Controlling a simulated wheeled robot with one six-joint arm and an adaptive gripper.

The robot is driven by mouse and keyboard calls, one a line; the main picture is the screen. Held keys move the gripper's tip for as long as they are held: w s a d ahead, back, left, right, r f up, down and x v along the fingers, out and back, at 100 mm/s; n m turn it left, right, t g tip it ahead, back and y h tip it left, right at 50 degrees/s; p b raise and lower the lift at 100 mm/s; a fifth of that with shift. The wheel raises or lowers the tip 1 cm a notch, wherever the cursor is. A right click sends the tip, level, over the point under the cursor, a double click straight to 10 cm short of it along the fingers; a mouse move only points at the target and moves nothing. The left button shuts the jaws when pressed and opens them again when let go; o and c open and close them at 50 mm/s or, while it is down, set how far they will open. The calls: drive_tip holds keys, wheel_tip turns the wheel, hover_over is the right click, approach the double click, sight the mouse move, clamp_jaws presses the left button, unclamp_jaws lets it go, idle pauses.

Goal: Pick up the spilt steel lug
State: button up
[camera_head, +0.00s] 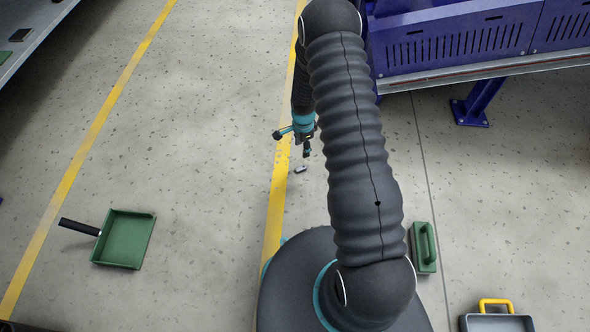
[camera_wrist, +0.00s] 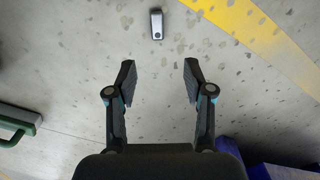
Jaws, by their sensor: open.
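The steel lug (camera_head: 300,169) is a small grey metal piece with a dark round hole, lying on the speckled floor beside the yellow line. In the wrist view the lug (camera_wrist: 156,24) lies near the top, beyond my fingertips and roughly centred between them. My gripper (camera_wrist: 160,72) is open and empty, its two dark fingers apart on either side. In the head view my gripper (camera_head: 306,149) hangs low, just above the lug in the picture; the lug is clear of it.
A green dustpan (camera_head: 124,239) with a black handle lies at left. A green block with a handle (camera_head: 423,248) and a grey tray with a yellow handle (camera_head: 497,322) are at lower right. A purple machine frame (camera_head: 455,42) stands at upper right. The floor around the lug is clear.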

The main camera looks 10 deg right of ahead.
hover_over(300, 167)
drive_tip(key=f, duration=0.4)
drive_tip(key=d+f, duration=0.1)
drive_tip(key=f, duration=0.2)
drive_tip(key=shift+f, duration=0.1)
drive_tip(key=shift+a+f+b, duration=0.15)
drive_tip(key=shift+a+f, duration=0.05)
drive_tip(key=shift+f, duration=0.65)
drive_tip(key=shift+a+f+b, duration=0.2)
drive_tip(key=shift+f, duration=0.7)
drive_tip(key=shift+a+f+b, duration=0.15)
drive_tip(key=shift+a+f, duration=0.05)
drive_tip(key=shift+f, duration=0.65)
clamp_jaws()
